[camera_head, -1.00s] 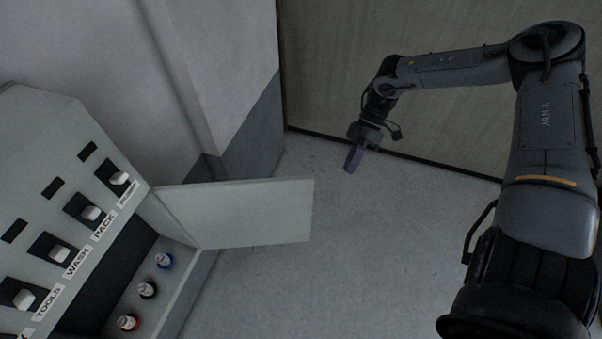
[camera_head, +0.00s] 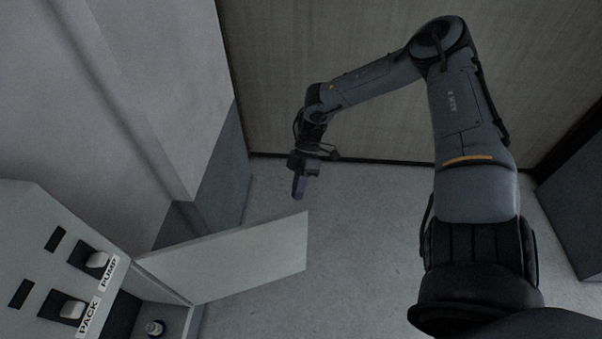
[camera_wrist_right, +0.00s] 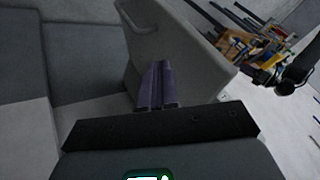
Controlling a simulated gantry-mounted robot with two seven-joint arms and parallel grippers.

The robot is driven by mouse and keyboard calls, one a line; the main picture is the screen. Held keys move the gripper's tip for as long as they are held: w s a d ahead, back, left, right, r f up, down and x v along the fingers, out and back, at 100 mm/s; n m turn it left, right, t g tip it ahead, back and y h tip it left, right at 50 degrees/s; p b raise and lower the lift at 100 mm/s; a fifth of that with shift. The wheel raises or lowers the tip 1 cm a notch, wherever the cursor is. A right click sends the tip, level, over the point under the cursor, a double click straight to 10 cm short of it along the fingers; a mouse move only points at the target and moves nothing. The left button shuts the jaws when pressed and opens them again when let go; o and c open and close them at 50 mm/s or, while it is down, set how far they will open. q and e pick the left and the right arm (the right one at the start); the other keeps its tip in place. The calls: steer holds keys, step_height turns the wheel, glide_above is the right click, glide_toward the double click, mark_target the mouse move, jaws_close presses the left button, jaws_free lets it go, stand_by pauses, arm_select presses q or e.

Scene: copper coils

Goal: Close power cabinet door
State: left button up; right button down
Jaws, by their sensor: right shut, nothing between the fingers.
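The power cabinet (camera_head: 45,235) stands at the lower left of the head view, with switches labelled PUMP and PACK on its top. Its door (camera_head: 235,257) is a pale flat panel that stands open, swung out to the right. My right gripper (camera_head: 299,188) is shut and empty, above and beyond the door's far edge, with a gap in the head view. In the right wrist view the gripper's purple fingers (camera_wrist_right: 156,85) are together in front of a grey panel with a handle (camera_wrist_right: 140,22), probably the door. I cannot tell whether they touch it. My left gripper is not in view.
A wall (camera_head: 175,90) rises behind the cabinet. The grey floor (camera_head: 370,240) right of the door is clear. A dark box-like block (camera_head: 575,200) stands at the far right.

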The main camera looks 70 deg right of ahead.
steer(key=s+a+p, duration=0.1)
steer(key=a+f+p, duration=0.1)
steer(key=s+a+p, duration=0.1)
steer(key=a, duration=0.1)
steer(key=shift+s+a+f, duration=0.1)
steer(key=shift+s+f, duration=0.15)
steer(key=shift+s, duration=0.1)
steer(key=shift+a, duration=0.1)
